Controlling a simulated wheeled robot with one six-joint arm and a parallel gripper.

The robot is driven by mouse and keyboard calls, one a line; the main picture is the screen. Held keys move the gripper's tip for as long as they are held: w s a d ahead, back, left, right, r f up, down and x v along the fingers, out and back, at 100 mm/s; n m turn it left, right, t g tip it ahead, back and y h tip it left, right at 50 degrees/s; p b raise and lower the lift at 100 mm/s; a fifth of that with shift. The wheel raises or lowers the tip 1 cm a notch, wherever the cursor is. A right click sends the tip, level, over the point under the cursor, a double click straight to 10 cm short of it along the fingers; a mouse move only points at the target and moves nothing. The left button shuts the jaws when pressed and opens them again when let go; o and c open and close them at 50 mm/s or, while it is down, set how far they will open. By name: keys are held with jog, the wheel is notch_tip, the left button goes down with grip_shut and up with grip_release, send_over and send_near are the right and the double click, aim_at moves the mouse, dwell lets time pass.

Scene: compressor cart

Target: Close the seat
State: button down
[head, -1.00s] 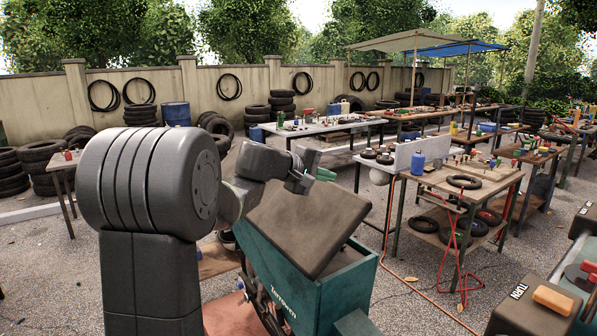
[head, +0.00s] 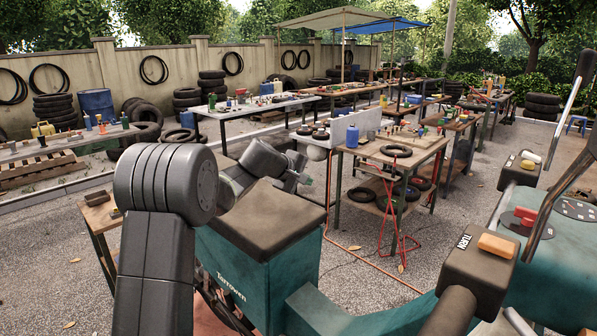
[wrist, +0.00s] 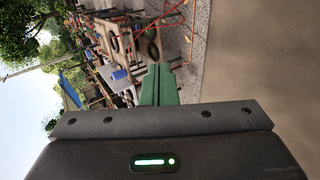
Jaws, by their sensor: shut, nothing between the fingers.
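The seat (head: 268,216) is a dark brown padded slab. In the head view it lies down over the top of the teal box (head: 235,270), and no open gap shows on the visible sides. In the wrist view the seat (wrist: 262,70) fills the right side as a plain brown surface. My gripper shows in the wrist view with its green fingers (wrist: 158,84) together and empty, alongside the seat's edge. In the head view my gripper's dark wrist is just beyond the seat's far edge; its fingertips are hard to make out there. Whether it touches the seat cannot be told.
The cart's teal body (head: 555,235) with handlebars and an orange-topped TURN block (head: 480,250) is at the right. A workbench (head: 395,160) with tyres stands beyond the seat. A small wooden table (head: 100,215) is at the left. Open gravel lies between.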

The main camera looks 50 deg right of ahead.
jog(key=shift+s+d+f, duration=0.1)
jog(key=shift+d+f, duration=0.2)
jog(key=shift+f, duration=0.4)
jog(key=shift+w+d+f, duration=0.1)
jog(key=shift+d+f, duration=0.15)
jog(key=shift+f, duration=0.45)
jog(key=shift+s+d+f, duration=0.1)
jog(key=shift+d+f, duration=0.2)
jog(key=shift+f, duration=0.4)
jog(key=b+v, duration=0.2)
jog(key=v, duration=1.1)
jog(key=shift+a+r, duration=0.25)
jog(key=shift+r, duration=0.2)
jog(key=shift+d, duration=0.1)
jog(key=p+x, duration=0.2)
jog(key=x, duration=1.1)
jog(key=shift+d+f, duration=0.15)
jog(key=shift+f, duration=0.3)
